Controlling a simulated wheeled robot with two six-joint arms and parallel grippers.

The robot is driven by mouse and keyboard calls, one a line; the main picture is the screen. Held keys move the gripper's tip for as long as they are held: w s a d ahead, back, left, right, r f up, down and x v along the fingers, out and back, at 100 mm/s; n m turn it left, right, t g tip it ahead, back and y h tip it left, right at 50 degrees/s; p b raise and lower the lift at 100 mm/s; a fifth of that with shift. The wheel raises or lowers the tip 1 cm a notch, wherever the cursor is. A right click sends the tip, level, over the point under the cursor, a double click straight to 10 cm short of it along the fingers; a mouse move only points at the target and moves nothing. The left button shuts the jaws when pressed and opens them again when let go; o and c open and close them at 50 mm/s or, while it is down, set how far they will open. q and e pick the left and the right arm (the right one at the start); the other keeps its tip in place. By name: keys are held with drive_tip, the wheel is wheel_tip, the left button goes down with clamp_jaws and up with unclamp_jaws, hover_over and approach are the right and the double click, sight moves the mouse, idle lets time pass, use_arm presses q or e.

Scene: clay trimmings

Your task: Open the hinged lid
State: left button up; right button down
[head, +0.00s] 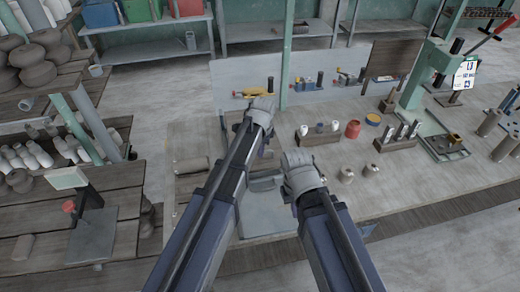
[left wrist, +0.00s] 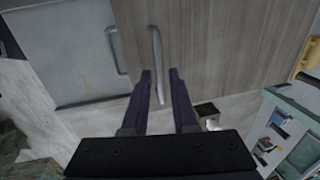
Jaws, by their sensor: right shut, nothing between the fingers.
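A wood-look panel (left wrist: 200,45) with a metal bar handle (left wrist: 156,50) fills the middle of the left wrist view. A grey metal panel with its own handle (left wrist: 116,50) lies beside it on the left. The grey panel (head: 268,218) shows in the head view between my arms; I cannot tell which panel is the hinged lid. My left gripper (left wrist: 160,72) is open, and the bar handle's lower end appears between its fingers; contact cannot be told. In the head view my left gripper (head: 266,150) is mostly hidden by its wrist. My right gripper (head: 289,196) is shut and empty, above the panel's right side.
On the worktop to the right stand a red jar (head: 353,129), a wooden block with tools (head: 318,136) and a green press (head: 425,75). Shelves of clay pots (head: 35,65) stand at the left. Tools hang on the low back board.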

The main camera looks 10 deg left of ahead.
use_arm(q)
clamp_jaws()
idle(1.1)
